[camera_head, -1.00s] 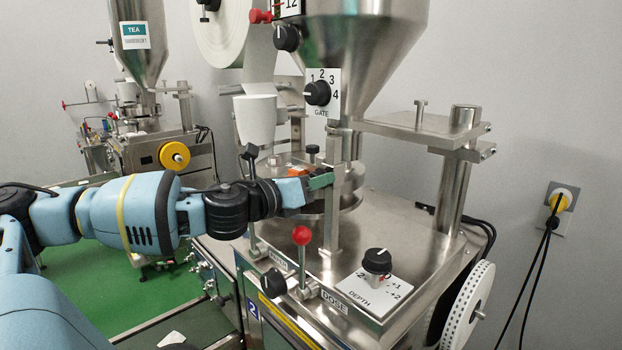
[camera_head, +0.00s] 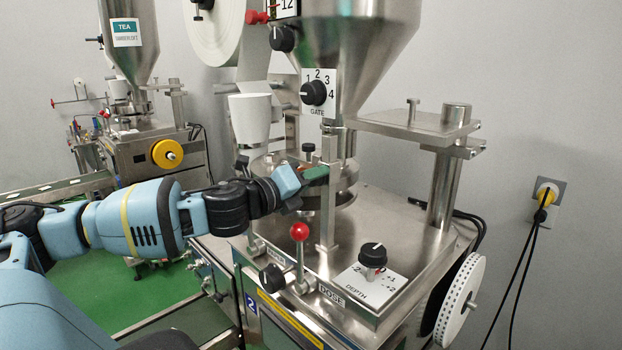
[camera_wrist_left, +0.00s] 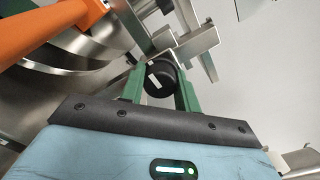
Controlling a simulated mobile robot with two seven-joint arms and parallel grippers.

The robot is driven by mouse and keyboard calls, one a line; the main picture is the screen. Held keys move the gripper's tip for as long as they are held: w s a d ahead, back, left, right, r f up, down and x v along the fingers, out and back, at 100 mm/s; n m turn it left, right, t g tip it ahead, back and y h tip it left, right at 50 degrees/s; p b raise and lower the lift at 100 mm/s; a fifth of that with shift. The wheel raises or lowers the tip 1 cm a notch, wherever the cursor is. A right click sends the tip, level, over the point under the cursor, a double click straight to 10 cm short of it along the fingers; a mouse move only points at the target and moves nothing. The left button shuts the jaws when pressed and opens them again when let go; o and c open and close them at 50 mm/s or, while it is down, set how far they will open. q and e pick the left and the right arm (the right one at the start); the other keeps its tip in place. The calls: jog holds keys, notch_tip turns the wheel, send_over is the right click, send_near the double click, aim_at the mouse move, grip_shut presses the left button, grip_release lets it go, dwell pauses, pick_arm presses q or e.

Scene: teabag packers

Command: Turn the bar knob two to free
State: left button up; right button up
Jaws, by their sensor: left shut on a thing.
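A black round knob (camera_wrist_left: 161,80) with a white line mark sits between the green fingers of my left gripper (camera_wrist_left: 160,84) in the left wrist view. The gripper is shut on it. The white line is tilted. In the head view my left gripper (camera_head: 316,172) is at the steel upright (camera_head: 331,195) below the hopper, and the gripped knob is hidden there. I cannot read any label beside this knob. My right gripper is not in view.
An orange bar (camera_wrist_left: 45,25) runs close by in the wrist view. The GATE dial (camera_head: 314,93) is above my gripper. A red-topped lever (camera_head: 299,232) and the DEPTH dial (camera_head: 373,255) stand below. A white cup (camera_head: 250,118) is at left.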

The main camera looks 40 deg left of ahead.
pick_arm(q)
jog(key=o, duration=1)
jog(key=shift+c, duration=0.2)
jog(key=shift+s+a+f, duration=0.1)
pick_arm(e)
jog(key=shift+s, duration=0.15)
